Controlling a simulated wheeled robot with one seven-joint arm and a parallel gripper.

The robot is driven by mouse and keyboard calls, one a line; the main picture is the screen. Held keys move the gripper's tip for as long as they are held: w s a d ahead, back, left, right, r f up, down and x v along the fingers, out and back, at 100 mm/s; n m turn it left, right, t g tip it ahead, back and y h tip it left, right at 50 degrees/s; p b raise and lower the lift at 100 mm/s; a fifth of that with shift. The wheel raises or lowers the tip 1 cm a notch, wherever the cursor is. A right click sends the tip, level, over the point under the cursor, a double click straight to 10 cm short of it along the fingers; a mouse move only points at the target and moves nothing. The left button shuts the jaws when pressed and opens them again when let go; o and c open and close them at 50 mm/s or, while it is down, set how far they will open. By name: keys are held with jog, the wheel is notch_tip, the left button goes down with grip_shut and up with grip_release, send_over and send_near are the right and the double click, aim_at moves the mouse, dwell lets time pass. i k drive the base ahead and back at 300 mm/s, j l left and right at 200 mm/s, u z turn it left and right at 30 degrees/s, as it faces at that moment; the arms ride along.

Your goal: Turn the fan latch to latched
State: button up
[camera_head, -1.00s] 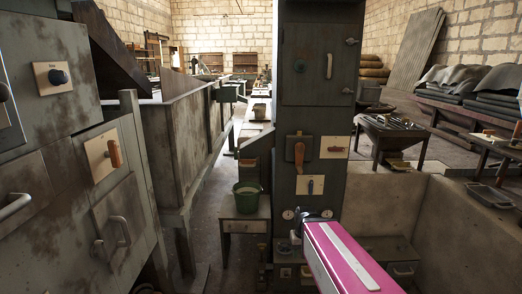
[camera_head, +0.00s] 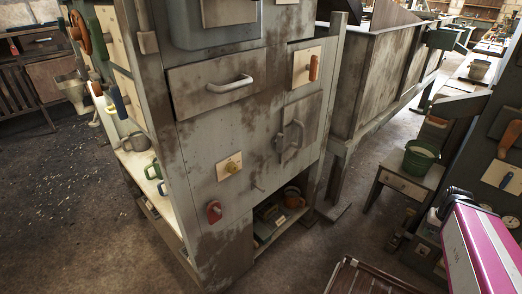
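I cannot tell which fitting is the fan latch; no label is readable. The large grey cabinet (camera_head: 193,138) in the middle bears several candidates. An orange handle (camera_head: 313,68) points upright on a pale plate at its upper right. A grey lever-like handle (camera_head: 290,140) is on the small door at the right. My pink arm link shows at the bottom right; my gripper is not in view.
A drawer (camera_head: 215,85) with a white handle juts out of the cabinet. A green bucket (camera_head: 420,156) stands on a small table (camera_head: 403,184) at the right. A brown slatted object (camera_head: 365,278) is at the bottom edge. The floor left of the cabinet is mostly clear.

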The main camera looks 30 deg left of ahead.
aim_at(279, 141)
jog(key=u, duration=1.75)
